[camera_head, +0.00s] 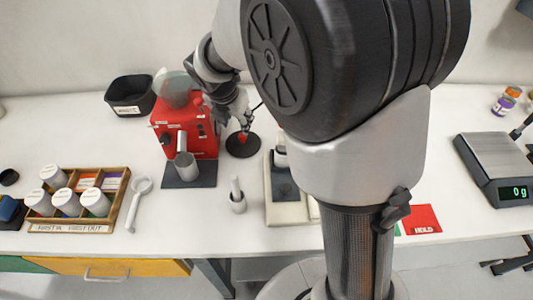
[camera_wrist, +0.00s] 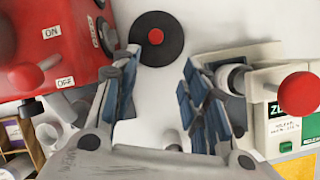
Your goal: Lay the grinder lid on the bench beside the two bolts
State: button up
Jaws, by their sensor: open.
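The grinder lid, a black disc with a red knob, lies flat on the white bench (camera_head: 239,216) just right of the red grinder (camera_head: 168,133). The lid (camera_head: 243,149) also shows at the top of the wrist view (camera_wrist: 175,38). My gripper (camera_head: 242,124) is open above the lid. In the wrist view its two blue-padded fingers (camera_wrist: 157,82) are spread wide with nothing between them, and the lid appears beyond them. The grinder (camera_wrist: 60,45) fills the upper left there. I cannot make out the two bolts in either view.
A black bin (camera_head: 130,95) stands behind the grinder's left. A wooden tray (camera_head: 118,192) of white canisters and a pale spoon-shaped tool (camera_head: 135,205) lie left. A cream device (camera_head: 290,211) stands right of the small white pot (camera_head: 238,202). A scale (camera_head: 490,160) stands far right.

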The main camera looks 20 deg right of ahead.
jog(key=s+d+r+m+y, duration=0.1)
jog(key=s+d+r+m, duration=0.1)
jog(key=s+r+m, duration=0.45)
jog(key=s+d+r+m, duration=0.1)
jog(key=s+r+m, duration=0.2)
jog(key=s+m, duration=0.65)
jog(key=s+m+y, duration=0.1)
jog(key=s+m, duration=1)
jog(key=s, duration=0.2)
jog(key=shift+s+a+f, duration=0.25)
jog(key=shift+s+a, duration=0.05)
jog(key=shift+a, duration=0.05)
